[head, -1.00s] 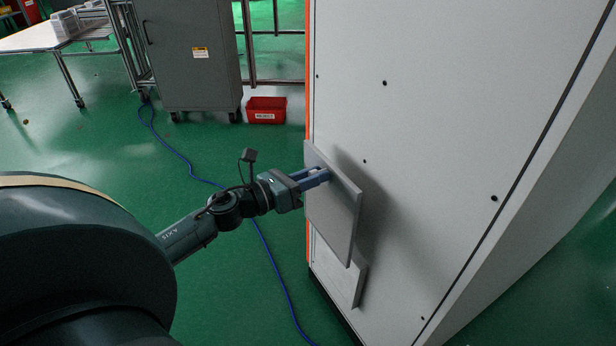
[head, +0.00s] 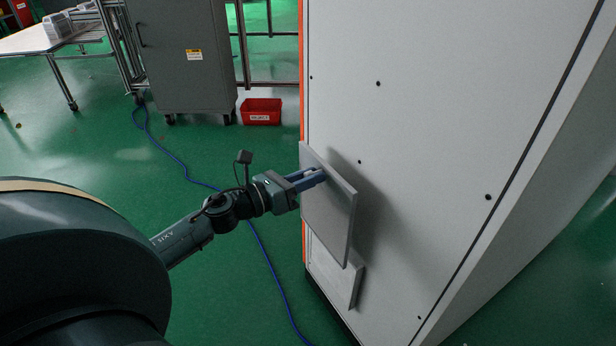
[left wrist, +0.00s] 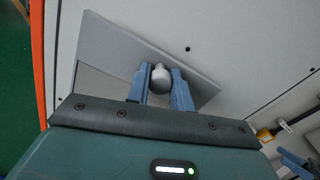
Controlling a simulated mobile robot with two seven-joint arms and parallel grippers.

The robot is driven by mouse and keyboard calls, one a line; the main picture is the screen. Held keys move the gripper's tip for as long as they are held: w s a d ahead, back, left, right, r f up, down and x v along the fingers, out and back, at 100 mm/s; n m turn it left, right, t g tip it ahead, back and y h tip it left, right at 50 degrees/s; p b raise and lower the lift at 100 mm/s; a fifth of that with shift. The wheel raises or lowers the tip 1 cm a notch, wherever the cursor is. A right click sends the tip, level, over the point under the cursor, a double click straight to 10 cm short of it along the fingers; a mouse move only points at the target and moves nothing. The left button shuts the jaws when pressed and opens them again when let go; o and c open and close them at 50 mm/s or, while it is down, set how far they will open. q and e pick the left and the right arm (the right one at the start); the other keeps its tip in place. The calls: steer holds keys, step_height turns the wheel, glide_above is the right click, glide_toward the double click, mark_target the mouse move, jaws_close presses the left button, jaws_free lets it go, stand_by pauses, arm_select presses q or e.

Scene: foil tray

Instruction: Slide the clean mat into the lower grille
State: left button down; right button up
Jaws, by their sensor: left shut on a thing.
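My left gripper (head: 318,178) is shut on a rounded pale knob (left wrist: 160,78), which stands out from a flat grey panel (head: 328,212). The knob sits between the blue fingers in the left wrist view. The panel is upright, slightly tilted, in front of the white cabinet face and casts a shadow on it. I cannot tell whether the panel is the mat or a cover, or whether it touches the cabinet. A paler framed rectangle (head: 347,280), perhaps the lower grille, shows below and behind it, its upper part hidden.
The tall white cabinet (head: 430,120) with an orange edge strip fills the right side. A red bin (head: 261,111) and a grey locker (head: 185,60) stand behind. A blue cable (head: 270,262) crosses the green floor beside my arm. A table (head: 50,38) is at the far left.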

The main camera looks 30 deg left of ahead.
mark_target(322, 186)
arm_select(q)
steer(key=shift+x, duration=2.45)
steer(key=shift+f, duration=0.15)
steer(key=shift+f+b, duration=1.85)
steer(key=shift+b, duration=0.05)
